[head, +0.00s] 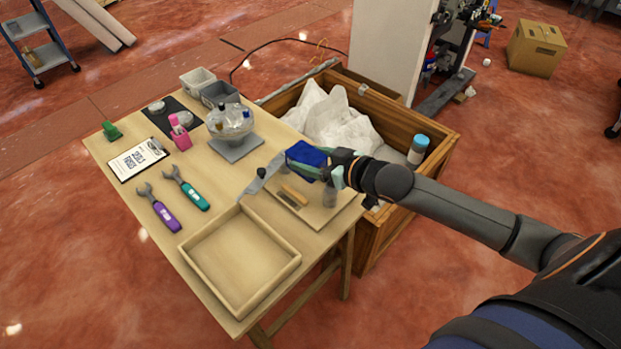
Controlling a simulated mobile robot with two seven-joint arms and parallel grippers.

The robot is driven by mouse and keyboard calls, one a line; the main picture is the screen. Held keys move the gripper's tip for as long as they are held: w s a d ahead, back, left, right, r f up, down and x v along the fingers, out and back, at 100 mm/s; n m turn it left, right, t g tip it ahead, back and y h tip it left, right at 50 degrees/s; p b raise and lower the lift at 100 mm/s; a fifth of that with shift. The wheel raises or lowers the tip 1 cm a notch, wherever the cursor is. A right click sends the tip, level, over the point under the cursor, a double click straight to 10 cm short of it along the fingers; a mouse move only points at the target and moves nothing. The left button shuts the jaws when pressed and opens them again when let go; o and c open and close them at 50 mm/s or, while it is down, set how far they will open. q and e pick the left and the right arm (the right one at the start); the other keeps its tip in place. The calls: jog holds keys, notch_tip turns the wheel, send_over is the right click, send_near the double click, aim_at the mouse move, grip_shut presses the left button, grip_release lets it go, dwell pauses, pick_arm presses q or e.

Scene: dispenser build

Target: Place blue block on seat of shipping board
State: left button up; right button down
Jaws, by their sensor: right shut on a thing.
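A blue block (306,155) is held in my right gripper (318,163), whose arm comes in from the right. The gripper is shut on the block and holds it above the right part of the table. Below it is a flat tan board (328,213), which looks like the shipping board. A small brown-and-tan piece (293,195) and an upright grey cylinder (330,197) are on the board. The gripper and block hide part of the board's far side, and I cannot make out the seat clearly. My left gripper is not in view.
An empty wooden tray (240,262) fills the table's near corner. A wooden crate (437,150) stands behind the table.

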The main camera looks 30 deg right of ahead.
jog(key=shift+f+b, duration=0.5)
jog(key=shift+f, duration=2.35)
jog(key=shift+f, duration=0.15)
grip_release()
jog(key=shift+f, duration=0.1)
jog(key=shift+r, duration=0.2)
jog(key=p+v, duration=0.2)
jog(key=v, duration=1)
jog(key=shift+f, duration=0.1)
